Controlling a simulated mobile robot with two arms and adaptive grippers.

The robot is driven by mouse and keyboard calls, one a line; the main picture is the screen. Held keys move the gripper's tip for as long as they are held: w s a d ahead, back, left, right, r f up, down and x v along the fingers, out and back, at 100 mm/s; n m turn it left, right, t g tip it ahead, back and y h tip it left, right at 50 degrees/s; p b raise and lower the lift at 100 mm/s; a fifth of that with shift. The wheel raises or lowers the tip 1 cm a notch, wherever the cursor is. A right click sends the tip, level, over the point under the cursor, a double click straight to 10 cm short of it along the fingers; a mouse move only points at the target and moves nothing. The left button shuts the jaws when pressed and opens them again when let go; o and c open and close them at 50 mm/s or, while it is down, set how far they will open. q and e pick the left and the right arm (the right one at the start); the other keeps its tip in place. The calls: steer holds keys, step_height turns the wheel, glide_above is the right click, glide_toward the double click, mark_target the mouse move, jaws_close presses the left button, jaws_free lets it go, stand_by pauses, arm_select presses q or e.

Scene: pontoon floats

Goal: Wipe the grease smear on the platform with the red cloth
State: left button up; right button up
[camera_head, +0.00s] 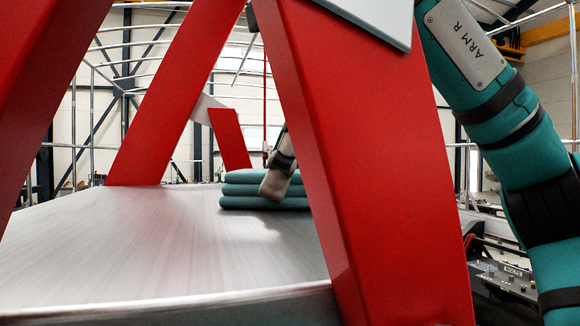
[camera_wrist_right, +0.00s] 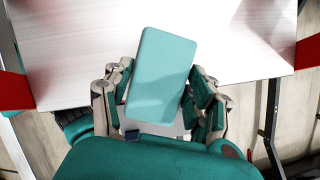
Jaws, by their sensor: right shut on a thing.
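A pale, brushed platform (camera_head: 140,245) fills the lower left of the head view; it also lies at the top of the wrist view (camera_wrist_right: 70,50). My right gripper (camera_head: 276,180) is partly hidden behind a red beam. In the wrist view my right gripper (camera_wrist_right: 159,92) has fingers on both sides of a teal, flat, rounded block and is shut on it. In the head view this appears as a teal layered stack (camera_head: 240,190) at the platform's far part; whether it touches the surface is unclear. I see no red cloth and no distinct grease smear. My left gripper is out of view.
Thick red slanted beams (camera_head: 370,150) rise close in front and block part of the platform. Metal railings (camera_head: 74,130) stand behind it. A dark control panel (camera_head: 505,278) is at the lower right. The platform's left part is clear.

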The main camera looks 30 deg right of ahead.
mark_target(232, 173)
steer(key=shift+w+a+f, duration=0.1)
steer(key=shift+w+a, duration=0.1)
steer(key=shift+a, duration=0.6)
steer(key=shift+w+a, duration=0.2)
steer(key=shift+a, duration=0.6)
steer(key=shift+w+a+f, duration=0.1)
steer(key=shift+w+a, duration=0.1)
steer(key=shift+a, duration=0.6)
steer(key=shift+w+a+r, duration=0.1)
steer(key=shift+w+a, duration=0.2)
steer(key=shift+a, duration=0.6)
steer(key=shift+w+a+r, duration=0.1)
steer(key=shift+w+a, duration=0.15)
steer(key=shift+a, duration=0.6)
step_height(232, 173, up, 2)
steer(key=shift+d+r, duration=0.1)
steer(key=shift+d, duration=0.05)
step_height(232, 173, up, 2)
steer(key=shift+r, duration=0.25)
steer(key=shift+s+r, duration=0.1)
steer(key=shift+r, duration=0.6)
